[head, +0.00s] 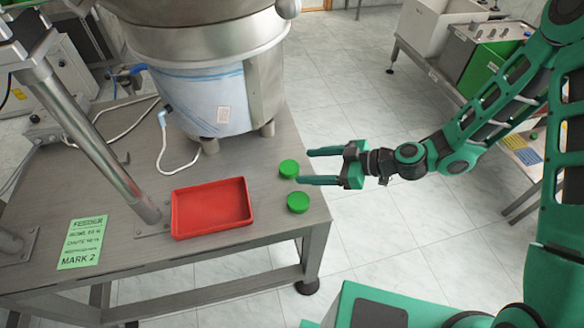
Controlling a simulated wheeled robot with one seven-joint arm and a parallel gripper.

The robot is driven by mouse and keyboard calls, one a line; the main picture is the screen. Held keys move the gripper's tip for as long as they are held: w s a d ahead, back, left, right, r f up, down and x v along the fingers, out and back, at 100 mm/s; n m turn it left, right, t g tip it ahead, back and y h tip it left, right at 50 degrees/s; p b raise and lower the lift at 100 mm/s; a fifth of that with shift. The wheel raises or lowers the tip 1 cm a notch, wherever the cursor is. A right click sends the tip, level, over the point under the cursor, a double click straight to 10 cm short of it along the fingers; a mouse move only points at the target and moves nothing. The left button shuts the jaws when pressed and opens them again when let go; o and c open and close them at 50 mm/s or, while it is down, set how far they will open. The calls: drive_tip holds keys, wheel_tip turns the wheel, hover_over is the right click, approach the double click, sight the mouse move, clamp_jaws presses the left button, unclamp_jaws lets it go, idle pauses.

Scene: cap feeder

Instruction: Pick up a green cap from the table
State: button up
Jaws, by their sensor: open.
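Two green caps lie on the grey table (150,259) near its right edge. The rear green cap (288,169) is close to my gripper's fingertips. The front green cap (298,202) lies a little nearer, close to the table's corner. My gripper (303,167) is open and points left, its two green fingers apart with nothing seen between them. The rear cap is just left of the fingertips, and the front cap shows just below the lower finger. Whether the fingers touch either cap, and their height above the table, I cannot tell.
A red tray (212,235), seen empty, lies left of the caps. A metal post (95,150) and a green label (82,242) are on the left. Floor is open right of the table.

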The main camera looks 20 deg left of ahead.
sight(292, 167)
drive_tip(key=shift+x, duration=2.75)
drive_tip(key=c, duration=1.1)
